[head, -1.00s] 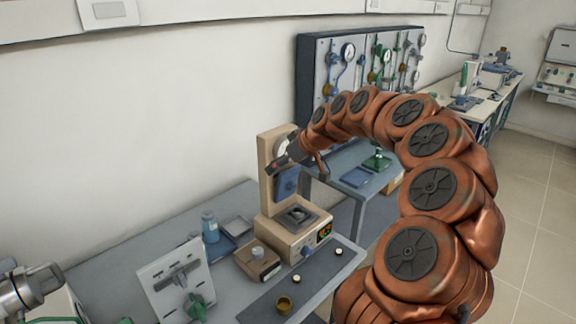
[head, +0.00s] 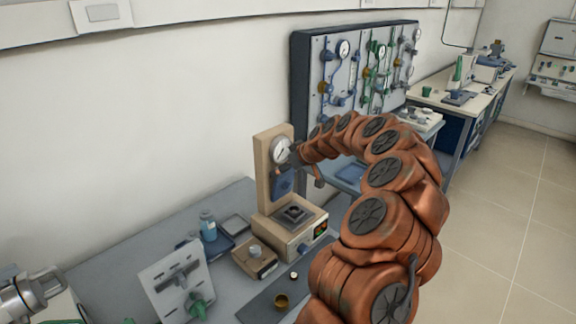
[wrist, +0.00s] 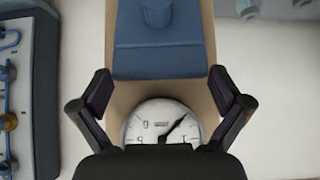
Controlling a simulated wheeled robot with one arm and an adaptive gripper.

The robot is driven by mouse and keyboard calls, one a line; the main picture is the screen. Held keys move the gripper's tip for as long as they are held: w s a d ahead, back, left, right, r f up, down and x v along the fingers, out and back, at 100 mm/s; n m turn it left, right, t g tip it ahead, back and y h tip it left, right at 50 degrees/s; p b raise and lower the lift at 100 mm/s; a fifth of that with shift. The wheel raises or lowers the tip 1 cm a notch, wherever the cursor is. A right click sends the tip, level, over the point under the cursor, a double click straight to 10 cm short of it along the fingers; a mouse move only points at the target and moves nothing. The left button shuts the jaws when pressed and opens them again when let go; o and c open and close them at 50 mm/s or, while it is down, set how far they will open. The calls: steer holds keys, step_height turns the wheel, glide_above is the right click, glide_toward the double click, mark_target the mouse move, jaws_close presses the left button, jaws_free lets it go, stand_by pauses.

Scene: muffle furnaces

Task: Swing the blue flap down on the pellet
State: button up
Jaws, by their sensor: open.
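The blue flap (head: 282,184) hangs upright on the beige column of a bench device, below a round gauge (head: 281,150). In the wrist view the flap (wrist: 160,50) fills the upper middle, with the gauge (wrist: 150,122) below it. My gripper (wrist: 161,90) is open, its fingers spread to either side of the flap's edge and the gauge, with nothing between them. In the head view my gripper (head: 296,155) is beside the gauge, above and right of the flap. A dark square seat (head: 293,214) is on the device's base; I cannot make out the pellet.
A beige block with a knob (head: 255,258), a brass cup (head: 281,301) and a white stand (head: 176,284) are on the grey bench. A blue bottle (head: 208,226) stands behind. A gauge panel (head: 345,75) rises behind my arm.

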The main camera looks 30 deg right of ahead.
steer(key=shift+w+f, duration=0.15)
steer(key=shift+f, duration=0.05)
steer(key=shift+c, duration=0.2)
